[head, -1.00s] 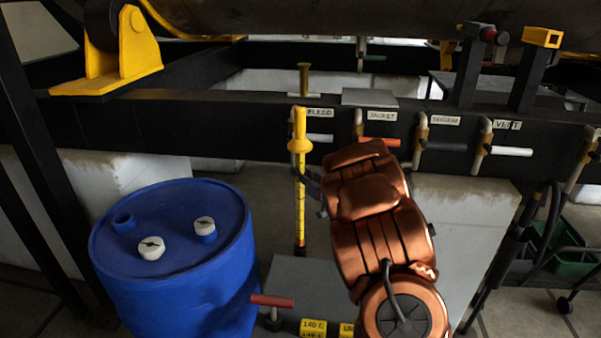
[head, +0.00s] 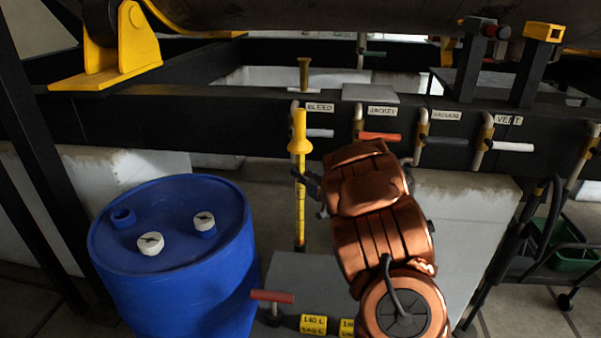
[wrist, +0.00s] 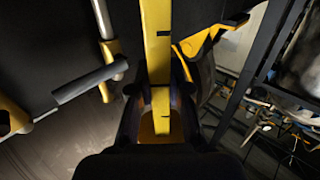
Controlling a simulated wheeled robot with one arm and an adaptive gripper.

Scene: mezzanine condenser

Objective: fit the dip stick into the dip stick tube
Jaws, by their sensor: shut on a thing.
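The dip stick (head: 299,200) is a long yellow rod with dark marks, a flared collar and a thick top. It hangs about upright, with its dark lower end above the grey floor plate. My gripper (head: 308,185) is shut on its middle, partly hidden behind my copper arm. In the wrist view the yellow stick (wrist: 158,45) runs between the dark fingers (wrist: 160,105). A brass tube with a flared mouth (head: 304,72), apparently the dip stick tube, stands on the black beam behind and above the stick. The stick is apart from it.
A blue drum (head: 175,260) stands at left. The black beam (head: 230,125) carries labelled valves, including one with a red handle (head: 380,137) and one with a white handle (head: 512,147). Another red handle (head: 272,296) stands low in front. A green crate (head: 570,250) is at right.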

